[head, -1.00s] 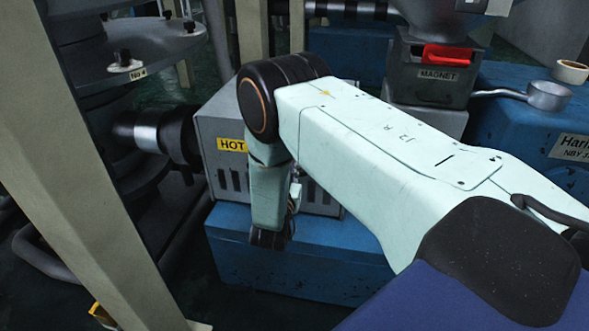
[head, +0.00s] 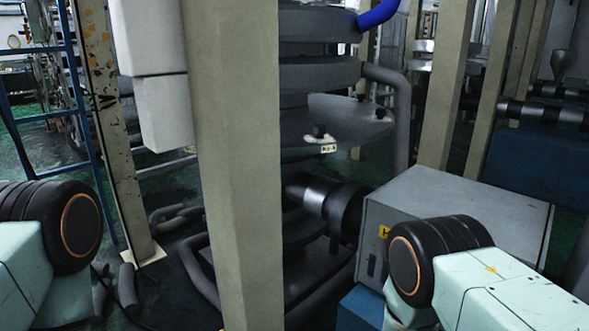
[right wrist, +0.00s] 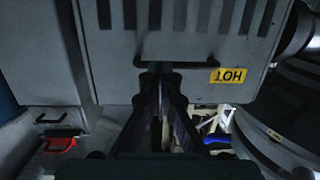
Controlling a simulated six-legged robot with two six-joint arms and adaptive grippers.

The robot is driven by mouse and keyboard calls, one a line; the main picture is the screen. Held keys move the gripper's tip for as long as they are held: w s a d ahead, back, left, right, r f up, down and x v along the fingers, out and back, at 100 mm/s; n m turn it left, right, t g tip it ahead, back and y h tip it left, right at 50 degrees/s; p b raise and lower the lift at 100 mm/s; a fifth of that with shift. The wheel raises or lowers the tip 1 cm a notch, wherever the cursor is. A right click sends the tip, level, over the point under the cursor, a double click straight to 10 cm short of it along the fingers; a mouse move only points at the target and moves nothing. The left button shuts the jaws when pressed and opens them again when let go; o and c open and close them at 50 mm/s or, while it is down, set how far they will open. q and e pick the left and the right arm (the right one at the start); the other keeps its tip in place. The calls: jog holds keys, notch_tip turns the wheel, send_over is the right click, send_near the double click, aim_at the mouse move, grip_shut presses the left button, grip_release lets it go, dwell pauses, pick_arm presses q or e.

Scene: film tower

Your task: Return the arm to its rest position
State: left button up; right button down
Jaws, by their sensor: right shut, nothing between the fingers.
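My right arm (head: 500,285) comes in at the lower right of the head view, its dark elbow joint in front of the grey box (head: 465,205). Its gripper is out of that view. In the right wrist view my right gripper (right wrist: 160,78) is shut with nothing between the fingers. Its tips are in front of the grey box with the yellow HOT label (right wrist: 228,75), seen upside down; I cannot tell whether they touch it. My left arm (head: 30,260) shows at the left edge of the head view; its gripper is not in view.
A beige post (head: 238,170) stands in the middle, before a dark flanged column (head: 335,125). A blue ladder (head: 75,90) and a chipped post (head: 110,130) stand left. Hoses (head: 175,215) lie on the floor. A red-handled item (right wrist: 60,145) shows in the right wrist view.

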jog(key=s+a+f+n+g+y+p, duration=0.1)
jog(key=s+a+f+n+g+y, duration=0.3)
jog(key=s, duration=0.4)
jog(key=s+a+f+n+g+y, duration=0.2)
jog(key=s+f+y, duration=0.2)
jog(key=s+f, duration=0.3)
jog(key=s+a+r+n+g+y+p, duration=0.1)
jog(key=s+r, duration=0.3)
jog(key=s, duration=0.5)
jog(key=s+a+r+n+g+y+p, duration=0.1)
jog(key=s+a+r+g, duration=0.3)
jog(key=s, duration=0.5)
jog(key=shift+s+r+y+p, duration=0.2)
jog(key=shift+s+y+p, duration=0.15)
jog(key=shift+y, duration=0.45)
